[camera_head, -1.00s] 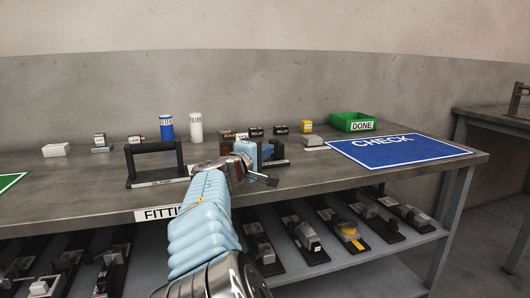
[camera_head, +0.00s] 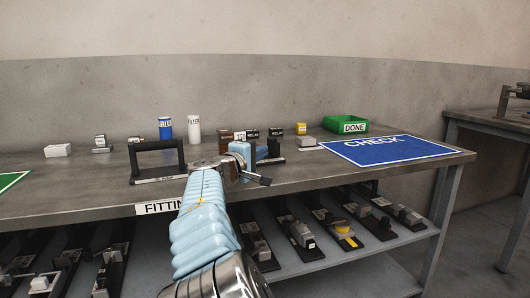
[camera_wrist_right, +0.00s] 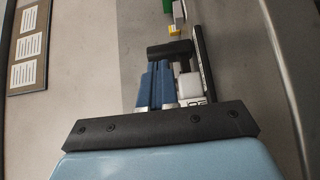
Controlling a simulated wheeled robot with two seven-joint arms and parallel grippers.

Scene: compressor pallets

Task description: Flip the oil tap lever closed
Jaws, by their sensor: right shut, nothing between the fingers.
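My right gripper (camera_head: 262,152) is over the middle of the bench, in front of a dark-based unit (camera_head: 275,147) that it partly hides. In the right wrist view its blue fingers (camera_wrist_right: 155,85) are shut together and empty. Their tips are close to a black cylindrical bar (camera_wrist_right: 168,50) on the unit. A pale grey block (camera_wrist_right: 190,85) and a long black base (camera_wrist_right: 203,60) lie just right of the fingers. I cannot tell whether the fingers touch the unit, and I cannot make out the oil tap lever for certain. My left gripper is not in view.
A black handled frame (camera_head: 157,158) stands left of my arm. Blue (camera_head: 165,128) and white (camera_head: 194,129) filters and small labelled boxes (camera_head: 253,134) stand behind. A green DONE bin (camera_head: 345,124) and blue CHECK mat (camera_head: 390,151) are at right. The mat is clear.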

